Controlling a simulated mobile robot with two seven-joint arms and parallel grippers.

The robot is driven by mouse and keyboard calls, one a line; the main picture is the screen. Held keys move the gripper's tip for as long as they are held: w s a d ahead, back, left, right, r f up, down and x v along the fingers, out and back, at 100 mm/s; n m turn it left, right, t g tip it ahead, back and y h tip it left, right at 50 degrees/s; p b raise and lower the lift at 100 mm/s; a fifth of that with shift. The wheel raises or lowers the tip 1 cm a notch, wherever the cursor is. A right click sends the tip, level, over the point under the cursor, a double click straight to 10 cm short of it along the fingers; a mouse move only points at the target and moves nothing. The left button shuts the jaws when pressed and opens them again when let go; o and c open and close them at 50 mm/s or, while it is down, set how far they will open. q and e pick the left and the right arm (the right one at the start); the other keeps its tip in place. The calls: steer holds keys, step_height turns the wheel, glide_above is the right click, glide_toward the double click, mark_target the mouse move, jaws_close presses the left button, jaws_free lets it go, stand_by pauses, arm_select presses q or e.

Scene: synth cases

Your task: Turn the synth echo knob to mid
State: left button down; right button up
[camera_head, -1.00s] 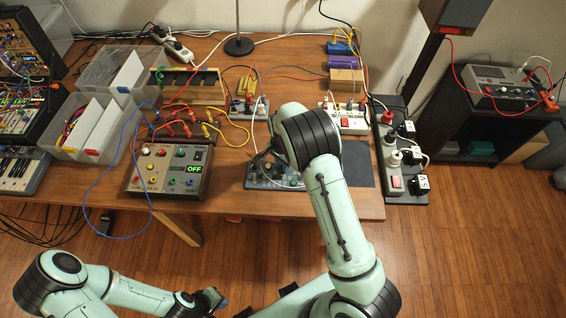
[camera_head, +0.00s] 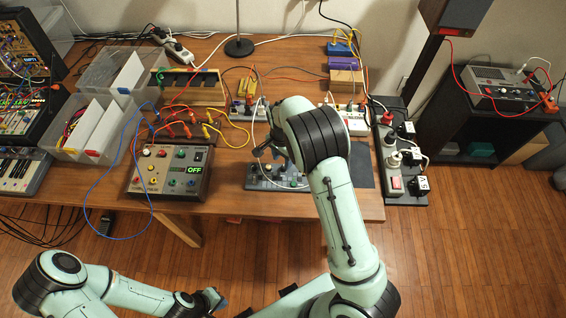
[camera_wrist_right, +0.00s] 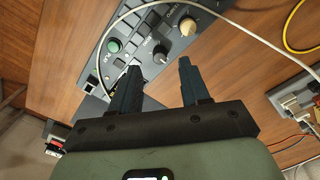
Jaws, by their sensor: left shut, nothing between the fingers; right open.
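The grey synth panel (camera_head: 258,183) lies at the front of the table, partly hidden by my right arm. In the right wrist view the panel (camera_wrist_right: 172,14) carries a green knob (camera_wrist_right: 114,46), a dark knob with a pale top (camera_wrist_right: 160,54) and a cream knob (camera_wrist_right: 188,27). I cannot read which is labelled echo. My right gripper (camera_head: 264,148) is above the panel; in its wrist view its open fingers (camera_wrist_right: 158,66) appear either side of the dark knob, with no clear contact. My left gripper (camera_head: 214,300) is shut and empty, low in front of the table.
A brown control box (camera_head: 140,184) with an OFF display stands left of the panel. A white cable (camera_wrist_right: 235,22) crosses close to the panel. Patch cables (camera_head: 190,127) and power strips (camera_head: 393,160) lie around. Bare wood (camera_head: 225,205) shows between box and panel.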

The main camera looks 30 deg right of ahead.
mark_target(282, 166)
step_height(282, 166, up, 9)
steer(key=shift+w+p, duration=0.15)
steer(key=shift+p, duration=0.15)
stand_by(0.5)
